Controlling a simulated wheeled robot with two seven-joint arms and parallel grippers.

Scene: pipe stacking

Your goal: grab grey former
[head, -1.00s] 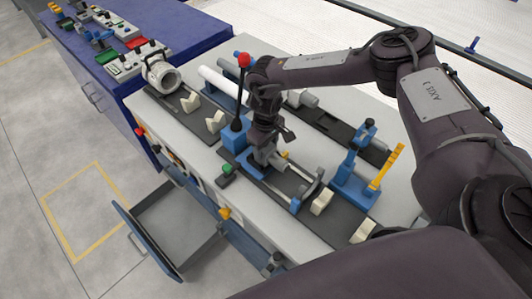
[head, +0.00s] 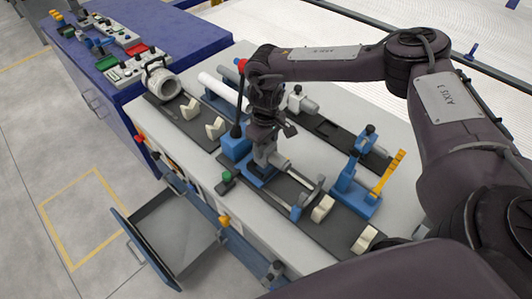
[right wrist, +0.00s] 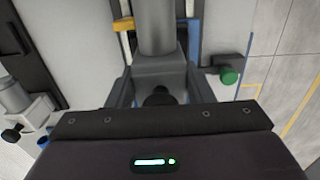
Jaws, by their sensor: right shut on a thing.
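The grey former (head: 263,153) is a grey block with a cylinder; in the head view it shows just under my right gripper (head: 268,132), at the blue-based fixture (head: 257,170). In the right wrist view, the former's block (right wrist: 160,70) sits between the fingers of my right gripper (right wrist: 160,92), and its grey cylinder (right wrist: 157,28) runs away toward the top edge. The gripper is shut on it. I cannot tell whether the former is clear of the fixture. My left gripper is not in view.
A blue stand with a yellow toothed piece (head: 387,175) is to the right. Cream V-blocks (head: 322,208) sit on the dark rails. A grey flanged pipe (head: 163,83) is at the back left. An open drawer (head: 172,235) juts out in front. A green knob (head: 225,178) is close by.

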